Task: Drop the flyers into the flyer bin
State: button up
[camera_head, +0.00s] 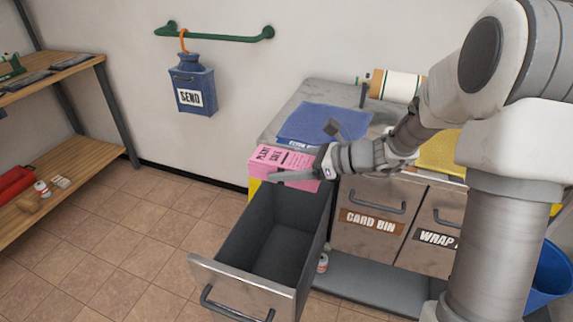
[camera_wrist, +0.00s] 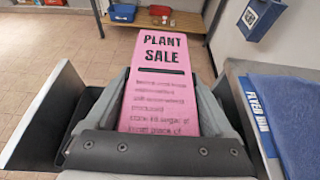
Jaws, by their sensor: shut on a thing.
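A pink flyer stack printed "PLANT SALE" (camera_head: 283,158) is in my gripper (camera_head: 303,176), above the back end of an open drawer (camera_head: 245,285). In the wrist view the pink flyers (camera_wrist: 163,75) lie between both fingers (camera_wrist: 163,100). A yellow patch (camera_head: 254,188) shows just below the pink flyers; I cannot tell what it belongs to. The drawer is grey, and the part of its floor that I see is bare. The drawer's front label is not visible.
Closed drawers labelled "CARD BIN" (camera_head: 371,221) and "WRAP" (camera_head: 437,238) are to the right. A blue cloth (camera_head: 322,122) lies on the counter. A blue "SEND" box (camera_head: 192,92) hangs on the wall. Floor left of the drawer is clear.

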jog(key=shift+f+b, duration=1.1)
jog(key=shift+f, duration=0.55)
jog(key=o, duration=1.6)
jog(key=p+v, duration=0.4)
jog(key=v, duration=1.3)
jog(key=shift+d+r, duration=0.1)
jog(key=shift+d, duration=0.15)
